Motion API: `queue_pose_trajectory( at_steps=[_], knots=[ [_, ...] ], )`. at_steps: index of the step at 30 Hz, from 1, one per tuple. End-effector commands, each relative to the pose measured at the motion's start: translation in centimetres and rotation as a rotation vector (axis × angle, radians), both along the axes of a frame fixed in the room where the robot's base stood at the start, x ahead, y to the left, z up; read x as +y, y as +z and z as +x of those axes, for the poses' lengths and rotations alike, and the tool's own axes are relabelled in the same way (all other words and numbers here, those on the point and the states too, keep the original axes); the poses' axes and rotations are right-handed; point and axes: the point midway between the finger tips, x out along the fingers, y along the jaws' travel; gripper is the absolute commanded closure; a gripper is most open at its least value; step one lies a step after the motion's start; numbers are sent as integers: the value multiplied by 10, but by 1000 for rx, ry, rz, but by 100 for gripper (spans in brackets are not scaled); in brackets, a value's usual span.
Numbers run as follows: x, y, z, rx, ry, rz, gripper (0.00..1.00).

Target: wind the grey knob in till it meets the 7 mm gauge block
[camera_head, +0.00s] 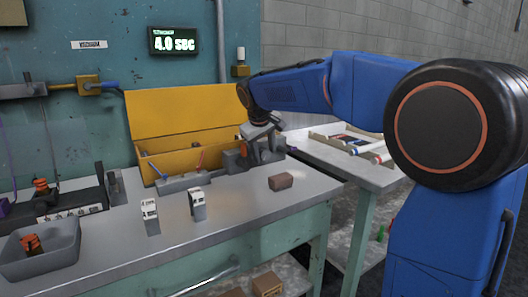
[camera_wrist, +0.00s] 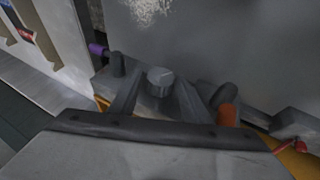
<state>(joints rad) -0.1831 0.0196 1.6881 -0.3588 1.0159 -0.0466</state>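In the wrist view a round grey knob (camera_wrist: 160,78) with a line across its face sits between the two fingers of my gripper (camera_wrist: 160,96). The fingers are apart, one on each side of the knob, with what looks like a small gap; contact is hard to judge. In the head view my gripper (camera_head: 262,139) is down at a grey fixture (camera_head: 234,161) at the back of the bench, and the knob is hidden. Two upright blocks with white labels, a left one (camera_head: 149,212) and a right one (camera_head: 196,203), stand on the bench; their print is unreadable, so I cannot identify the 7 mm gauge block.
A yellow open box (camera_head: 180,110) stands behind the fixture. A grey tray (camera_head: 42,250) with an orange part is at the left. A brown block (camera_head: 280,181) lies right of the labelled blocks. The front middle of the bench is clear.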

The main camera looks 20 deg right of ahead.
Motion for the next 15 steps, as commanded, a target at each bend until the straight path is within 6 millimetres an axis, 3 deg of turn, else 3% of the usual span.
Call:
queue_pose_trajectory(
  at_steps=[1,3,4,15],
  knots=[
    [0,0,0,0,0,0,71],
    [0,0,0,0,0,0,87],
    [0,0,0,0,0,0,90],
    [-3,0,1,26,-4,88,90]
  ],
)
